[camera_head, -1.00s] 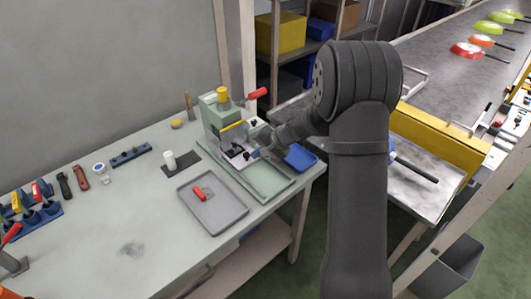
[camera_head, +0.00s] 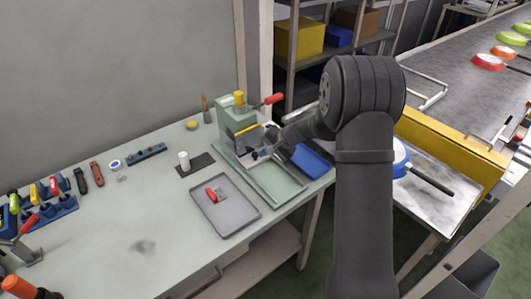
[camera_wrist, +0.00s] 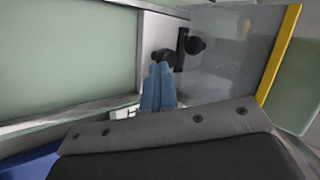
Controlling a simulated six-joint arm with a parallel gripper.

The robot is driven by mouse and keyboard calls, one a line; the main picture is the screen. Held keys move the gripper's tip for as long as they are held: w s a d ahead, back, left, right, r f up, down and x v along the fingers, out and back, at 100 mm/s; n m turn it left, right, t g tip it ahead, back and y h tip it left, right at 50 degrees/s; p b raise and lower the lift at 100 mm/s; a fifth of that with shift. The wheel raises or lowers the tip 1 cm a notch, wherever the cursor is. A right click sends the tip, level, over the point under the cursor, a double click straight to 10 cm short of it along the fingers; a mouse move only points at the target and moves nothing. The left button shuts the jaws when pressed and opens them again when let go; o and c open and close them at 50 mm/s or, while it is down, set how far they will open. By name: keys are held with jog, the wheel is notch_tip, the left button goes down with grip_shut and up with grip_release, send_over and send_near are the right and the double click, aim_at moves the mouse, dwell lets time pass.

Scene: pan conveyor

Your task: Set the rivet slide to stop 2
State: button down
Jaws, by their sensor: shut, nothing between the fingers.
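The green press (camera_head: 232,128) stands at the right end of the bench, with a yellow knob on top and a red-handled lever at its side. My gripper (camera_head: 262,154) is at the press, over its green base. In the wrist view the two blue fingertips (camera_wrist: 158,84) are together with nothing between them. A black knob (camera_wrist: 163,57) lies just beyond the tips; whether they touch it I cannot tell. A second black round knob (camera_wrist: 195,45) is to its right, by a grey plate. I cannot make out the stop marks or the rivet slide's setting.
A grey tray (camera_head: 236,222) with a red-handled piece is in front of the press. A blue bin (camera_head: 312,160) is close to its right. A white cylinder (camera_head: 184,160) on a dark mat stands to the left. Pans (camera_head: 488,62) lie on the conveyor.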

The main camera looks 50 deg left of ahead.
jog(key=shift+w+d+r, duration=0.1)
jog(key=shift+w+d, duration=0.1)
jog(key=shift+w, duration=0.05)
jog(key=d, duration=0.1)
jog(key=w+d, duration=0.1)
jog(key=shift+w+d+r, duration=0.15)
jog(key=shift+d+r, duration=0.15)
jog(key=shift+d, duration=0.1)
jog(key=v, duration=1)
jog(key=shift+d, duration=0.2)
jog(key=shift+f, duration=0.1)
jog(key=x, duration=0.9)
jog(key=shift+a+f, duration=0.15)
jog(key=shift+a, duration=0.05)
jog(key=a, duration=0.1)
jog(key=s+a, duration=0.1)
jog(key=s+a+f, duration=0.1)
jog(key=shift+a, duration=0.25)
jog(key=shift+s+a, duration=0.1)
jog(key=shift+a, duration=0.25)
jog(key=shift+d, duration=0.55)
